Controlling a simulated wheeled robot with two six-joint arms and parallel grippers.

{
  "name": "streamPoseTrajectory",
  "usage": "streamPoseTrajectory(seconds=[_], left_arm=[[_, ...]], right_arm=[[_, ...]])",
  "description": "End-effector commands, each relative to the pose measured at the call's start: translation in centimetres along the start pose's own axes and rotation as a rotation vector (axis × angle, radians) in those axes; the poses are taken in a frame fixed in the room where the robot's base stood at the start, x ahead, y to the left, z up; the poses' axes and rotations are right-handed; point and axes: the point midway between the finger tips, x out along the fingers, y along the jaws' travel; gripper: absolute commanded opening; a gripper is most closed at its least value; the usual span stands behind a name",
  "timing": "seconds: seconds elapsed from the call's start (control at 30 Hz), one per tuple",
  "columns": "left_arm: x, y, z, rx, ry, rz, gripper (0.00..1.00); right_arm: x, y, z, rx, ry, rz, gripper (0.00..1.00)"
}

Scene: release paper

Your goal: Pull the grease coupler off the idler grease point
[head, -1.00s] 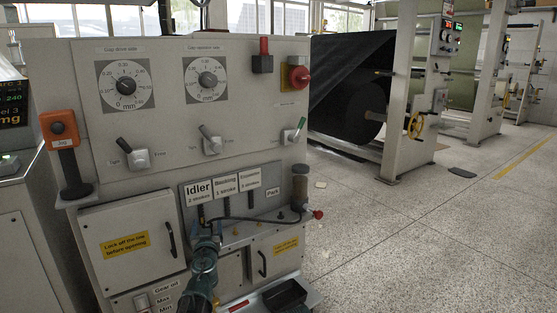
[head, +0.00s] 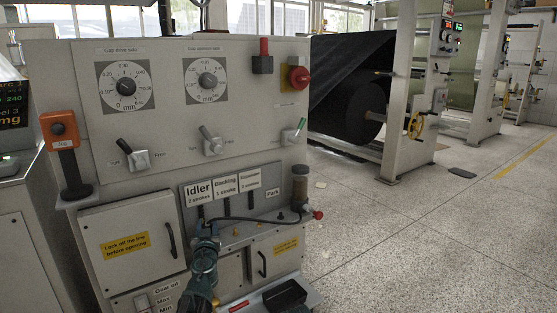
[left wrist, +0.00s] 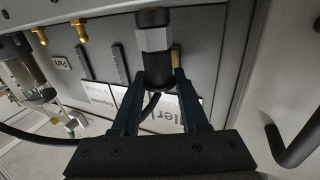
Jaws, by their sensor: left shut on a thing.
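My left gripper (left wrist: 160,95) is shut on the grease coupler (left wrist: 156,40), a dark cylinder with a silver hex band. In the head view the left gripper (head: 206,243) is low in front of the panel, below the Idler label (head: 198,189). The coupler is mostly hidden there by the gripper. A bit of brass (left wrist: 176,57) shows just beside the coupler in the left wrist view. My right gripper is not in view.
A black hose (head: 255,219) runs from near the gripper to the right. Other brass fittings (left wrist: 80,31) stand on the ledge beside the coupler. Door handles (head: 171,240) flank the arm on the cabinet front. Open floor (head: 400,250) lies to the right.

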Motion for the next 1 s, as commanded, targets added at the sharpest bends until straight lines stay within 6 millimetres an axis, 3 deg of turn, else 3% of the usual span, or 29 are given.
streamPoseTrajectory(seconds=[1.0], left_arm=[[0.0,0.0,-4.7,0.0,0.0,0.0,0.0]], right_arm=[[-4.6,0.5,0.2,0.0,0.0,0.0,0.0]])
